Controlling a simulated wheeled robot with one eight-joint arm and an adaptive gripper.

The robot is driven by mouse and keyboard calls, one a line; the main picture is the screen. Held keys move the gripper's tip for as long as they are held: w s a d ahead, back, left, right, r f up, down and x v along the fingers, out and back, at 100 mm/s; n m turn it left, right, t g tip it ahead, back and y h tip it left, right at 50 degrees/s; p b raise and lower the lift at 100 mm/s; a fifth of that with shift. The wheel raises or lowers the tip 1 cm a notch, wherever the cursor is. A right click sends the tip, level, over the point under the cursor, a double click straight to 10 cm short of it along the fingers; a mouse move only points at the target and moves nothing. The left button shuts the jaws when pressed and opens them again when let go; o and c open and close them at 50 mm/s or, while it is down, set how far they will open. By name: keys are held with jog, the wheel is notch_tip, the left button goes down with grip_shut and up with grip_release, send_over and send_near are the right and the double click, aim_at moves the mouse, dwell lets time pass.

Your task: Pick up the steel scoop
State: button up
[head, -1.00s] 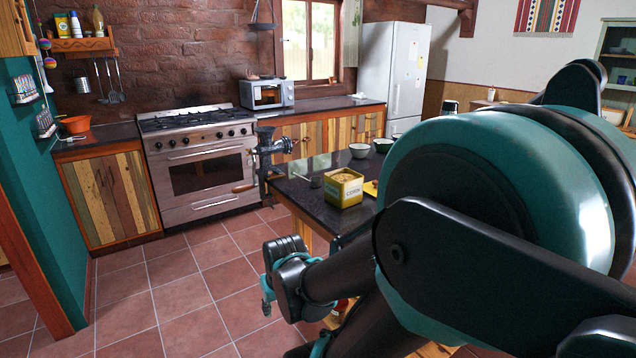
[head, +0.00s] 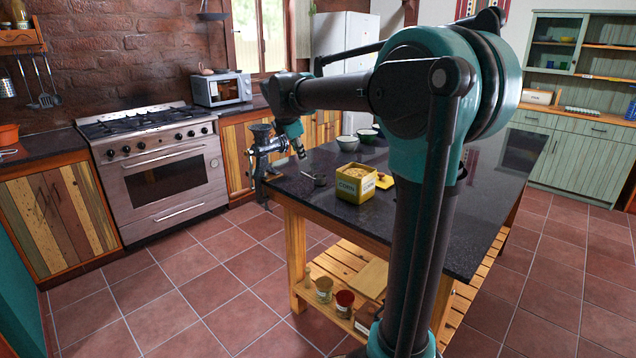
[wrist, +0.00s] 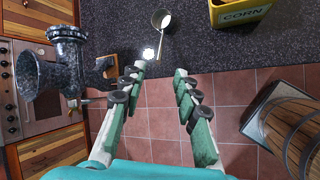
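The steel scoop (head: 317,179) lies on the dark stone top of the island, near its left end. In the wrist view the scoop's round cup (wrist: 162,19) is ahead of my gripper, with its thin handle pointing back toward the fingers. My gripper (wrist: 160,72) is open and empty, its two green fingers apart on either side of the handle's line. In the head view my gripper (head: 299,148) hangs above the island's left end, a little left of the scoop. The fingers do not appear to touch the scoop.
A metal grinder (head: 264,150) is clamped at the island's left edge, close to my gripper; it also shows in the wrist view (wrist: 67,62). A yellow corn tin (head: 356,187) stands right of the scoop. Bowls (head: 347,143) sit behind. The island's right side is clear.

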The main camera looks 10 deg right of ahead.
jog(key=x, duration=1.6)
jog(key=shift+s+f, duration=0.1)
jog(key=shift+c, duration=0.2)
grip_shut()
